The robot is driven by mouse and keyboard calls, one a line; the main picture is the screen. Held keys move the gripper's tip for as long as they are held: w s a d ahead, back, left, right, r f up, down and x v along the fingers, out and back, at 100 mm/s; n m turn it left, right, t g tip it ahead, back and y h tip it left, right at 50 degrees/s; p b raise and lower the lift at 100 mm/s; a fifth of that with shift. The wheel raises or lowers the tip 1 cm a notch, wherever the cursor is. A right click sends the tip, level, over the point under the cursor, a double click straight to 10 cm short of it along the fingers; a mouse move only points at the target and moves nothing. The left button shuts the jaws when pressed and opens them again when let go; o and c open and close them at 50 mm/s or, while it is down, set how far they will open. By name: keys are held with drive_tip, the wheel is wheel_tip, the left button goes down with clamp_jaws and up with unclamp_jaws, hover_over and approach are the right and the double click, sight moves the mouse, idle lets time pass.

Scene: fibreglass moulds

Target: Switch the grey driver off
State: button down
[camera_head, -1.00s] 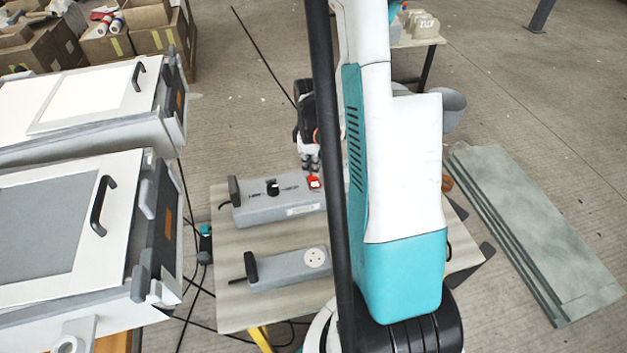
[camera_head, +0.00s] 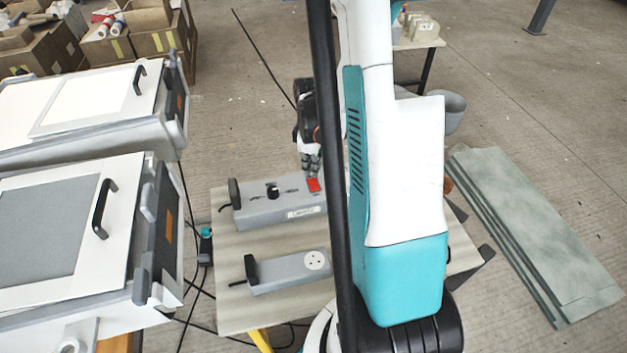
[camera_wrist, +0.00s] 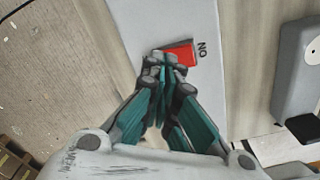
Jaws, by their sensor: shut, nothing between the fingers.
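The grey driver (camera_head: 258,214) is a long grey box on the table, with a black knob (camera_head: 272,191) on top. Its red rocker switch (camera_head: 314,185) is at the right end and looks plain red, with no glow. In the wrist view the red switch (camera_wrist: 183,54) lies on the driver's pale top beside printed lettering, "ON". My gripper (camera_head: 312,165) is shut and empty, pointing down just behind the switch. In the wrist view my gripper's fingertips (camera_wrist: 163,62) overlap the switch's edge; I cannot tell whether they touch it.
A second grey box with a round socket (camera_head: 316,261) lies nearer on the wood-look table (camera_head: 225,300). Two white moulding units (camera_head: 125,240) stand at the left. Grey-green slabs (camera_head: 530,230) lie on the floor at the right. Black cables run along the floor.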

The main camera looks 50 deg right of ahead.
sight(312, 178)
drive_tip(key=shift+r+p, duration=1.55)
drive_tip(key=shift+r, duration=1.05)
